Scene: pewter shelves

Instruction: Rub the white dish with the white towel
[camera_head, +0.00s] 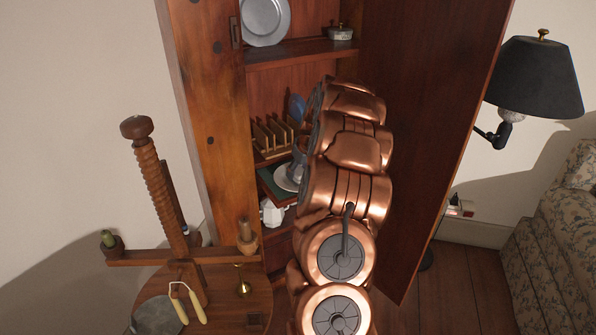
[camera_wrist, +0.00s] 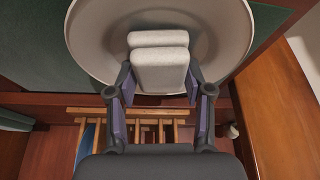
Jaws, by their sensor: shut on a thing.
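The white dish (camera_wrist: 224,40) fills the top of the wrist view, a round shallow bowl shape on a dark green surface. The white towel (camera_wrist: 158,68) is a thick folded pad between the fingers of my gripper (camera_wrist: 160,84). It lies over the dish's near rim and inside; whether it presses on the dish cannot be told. In the head view the dish (camera_head: 284,181) shows partly on a cabinet shelf, with my gripper (camera_head: 297,160) just above it. My copper arm hides most of the gripper, and I cannot make out the towel there.
A wooden rack (camera_head: 271,135) and a blue item (camera_head: 297,106) stand near the dish. A white pot (camera_head: 271,213) is below. The cabinet's side panel (camera_head: 205,130) and open door (camera_head: 418,130) bound the space. A wooden screw stand (camera_head: 165,195) is at left.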

